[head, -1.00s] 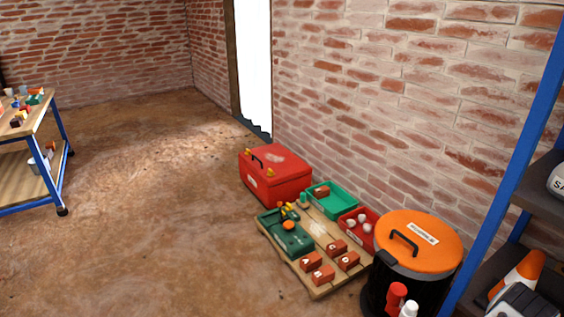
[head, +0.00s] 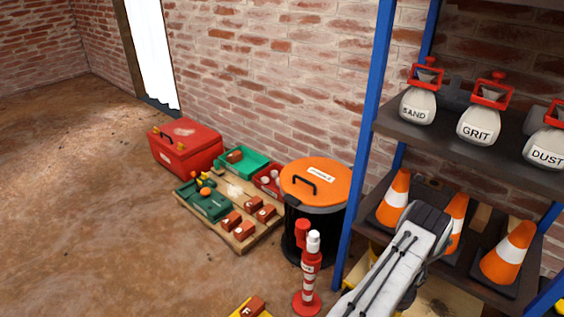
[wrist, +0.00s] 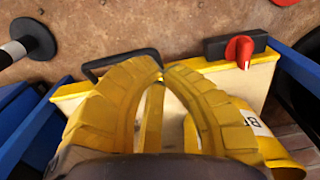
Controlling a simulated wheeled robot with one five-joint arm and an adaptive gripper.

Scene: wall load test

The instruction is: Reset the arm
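My gripper (wrist: 164,71) shows in the wrist view. Its two ribbed yellow fingers curve inward and their tips meet or nearly meet, with nothing seen between them. It is above a yellow-edged box (wrist: 262,75) with a black handle (wrist: 120,62) and a red knob (wrist: 240,50) on a dark block. I cannot tell whether the fingers touch the box. In the head view my pale grey arm (head: 385,272) rises from the bottom in front of the shelf, its dark joint (head: 428,222) uppermost. My gripper is hidden there.
A blue-framed shelf (head: 364,140) holds sand, grit and dust weights and orange cones (head: 508,252). An orange-lidded bin (head: 316,182), a red-white post (head: 310,280), a wooden board (head: 240,243) and a red toolbox (head: 186,147) stand left of it. Open floor (head: 80,220) lies at left.

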